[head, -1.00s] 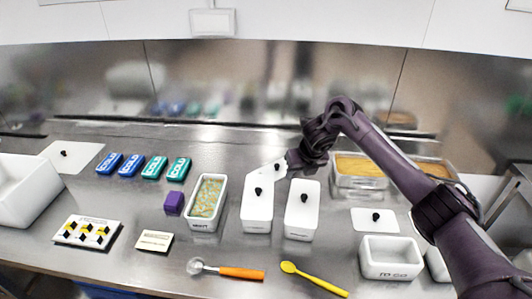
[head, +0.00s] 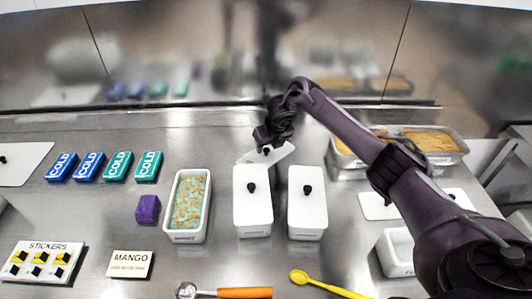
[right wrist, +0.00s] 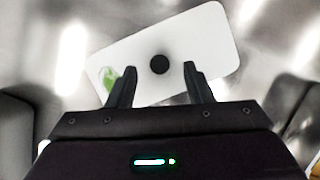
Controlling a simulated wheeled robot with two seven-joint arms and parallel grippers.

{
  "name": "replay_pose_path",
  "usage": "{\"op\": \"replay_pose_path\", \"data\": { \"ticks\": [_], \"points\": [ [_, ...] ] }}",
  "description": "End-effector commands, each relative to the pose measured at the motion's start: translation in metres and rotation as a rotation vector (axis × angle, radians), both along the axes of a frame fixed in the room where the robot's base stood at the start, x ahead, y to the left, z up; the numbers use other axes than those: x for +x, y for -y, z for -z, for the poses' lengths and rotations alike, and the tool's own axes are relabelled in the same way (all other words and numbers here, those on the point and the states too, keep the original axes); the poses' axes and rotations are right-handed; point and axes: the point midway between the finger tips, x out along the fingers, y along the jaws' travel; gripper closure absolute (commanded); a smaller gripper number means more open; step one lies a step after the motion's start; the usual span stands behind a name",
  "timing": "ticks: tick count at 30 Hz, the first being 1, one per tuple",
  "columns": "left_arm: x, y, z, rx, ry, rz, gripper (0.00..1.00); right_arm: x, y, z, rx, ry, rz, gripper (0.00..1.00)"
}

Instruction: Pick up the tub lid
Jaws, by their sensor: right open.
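A loose white tub lid (head: 283,152) with a black knob lies on the steel counter behind two lidded white tubs. In the right wrist view the lid (right wrist: 205,38) lies tilted, with a green mark near its left end. My right gripper (head: 267,147) is over this lid in the head view and hides part of it. In the right wrist view the right gripper (right wrist: 158,68) is open, with the black knob (right wrist: 160,64) seen between its fingertips. Whether the fingers touch the knob cannot be told. My left gripper is not in view.
The two lidded tubs (head: 253,215) (head: 308,213) stand just in front of the lid. An open tub (head: 188,222) of speckled green ice cream stands left of them. Cold packs, a purple block, a scoop and a yellow spoon lie around. Another lid (head: 376,207) lies at right.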

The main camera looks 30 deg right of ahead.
Motion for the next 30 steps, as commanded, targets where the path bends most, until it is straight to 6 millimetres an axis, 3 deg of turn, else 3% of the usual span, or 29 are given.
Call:
{"op": "replay_pose_path", "data": {
  "ticks": [4, 12, 23, 30],
  "points": [
    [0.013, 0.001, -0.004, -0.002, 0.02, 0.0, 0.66, 0.007, 0.0, 0.016, 0.001, -0.001, 0.001, 0.54],
    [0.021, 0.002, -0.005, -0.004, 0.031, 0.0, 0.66, 0.008, 0.0, 0.02, 0.0, 0.001, -0.001, 0.54],
    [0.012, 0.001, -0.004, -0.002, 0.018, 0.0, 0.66, 0.008, 0.001, 0.02, 0.0, 0.001, 0.0, 1.0],
    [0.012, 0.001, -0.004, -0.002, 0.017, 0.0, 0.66, 0.008, 0.001, 0.019, 0.0, 0.002, 0.0, 1.0]
  ]
}}
